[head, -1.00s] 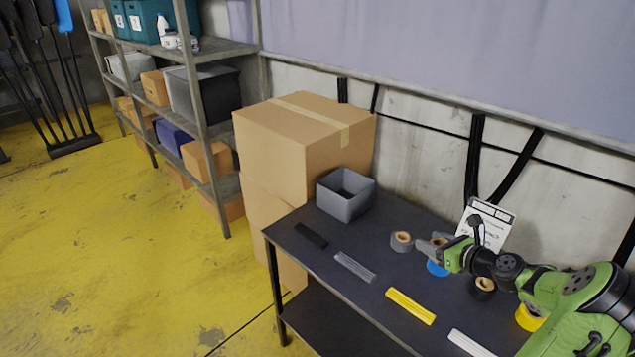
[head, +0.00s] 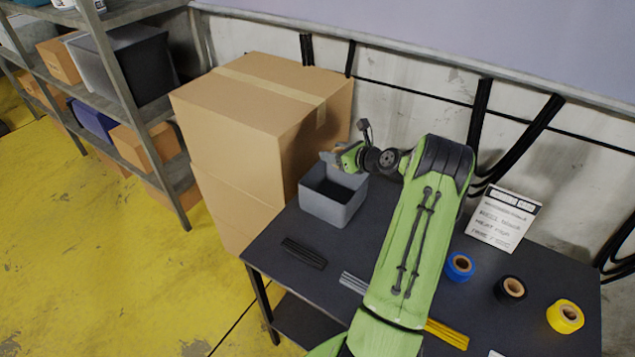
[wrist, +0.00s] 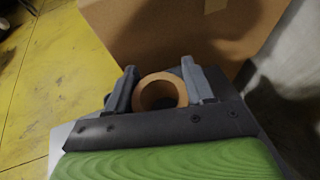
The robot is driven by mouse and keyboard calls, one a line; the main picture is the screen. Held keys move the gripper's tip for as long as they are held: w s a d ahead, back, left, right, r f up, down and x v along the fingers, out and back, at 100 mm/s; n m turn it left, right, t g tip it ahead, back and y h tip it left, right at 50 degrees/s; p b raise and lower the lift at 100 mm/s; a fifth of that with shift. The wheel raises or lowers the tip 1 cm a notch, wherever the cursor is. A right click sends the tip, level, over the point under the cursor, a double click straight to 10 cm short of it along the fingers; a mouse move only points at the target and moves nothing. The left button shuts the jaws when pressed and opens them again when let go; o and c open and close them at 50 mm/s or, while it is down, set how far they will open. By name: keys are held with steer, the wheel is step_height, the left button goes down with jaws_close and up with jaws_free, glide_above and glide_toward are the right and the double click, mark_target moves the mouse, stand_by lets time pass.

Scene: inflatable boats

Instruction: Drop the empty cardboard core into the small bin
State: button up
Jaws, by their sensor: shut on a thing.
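The empty cardboard core is a brown ring (wrist: 141,94) between my fingers in the wrist view. My gripper (wrist: 160,88) is shut on it, one grey finger at each side. In the head view my gripper (head: 335,157) is above the back rim of the small bin, and the core there is too small to make out clearly.
A tall stack of cardboard boxes (head: 235,125) stands close behind and left of the bin. Blue (head: 460,266), black (head: 510,289) and yellow (head: 565,315) tape rolls lie right on the table (head: 480,320). A sign (head: 503,219) stands at the back. My arm hides the table's middle.

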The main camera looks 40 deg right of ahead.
steer(key=f+b, duration=0.5)
steer(key=b, duration=0.1)
steer(key=shift+s+f, duration=0.25)
steer(key=shift+f, duration=0.15)
steer(key=o, duration=1.1)
steer(key=p+v, duration=0.2)
steer(key=v, duration=1.3)
steer(key=shift+s+r, duration=0.1)
steer(key=shift+s, duration=0.3)
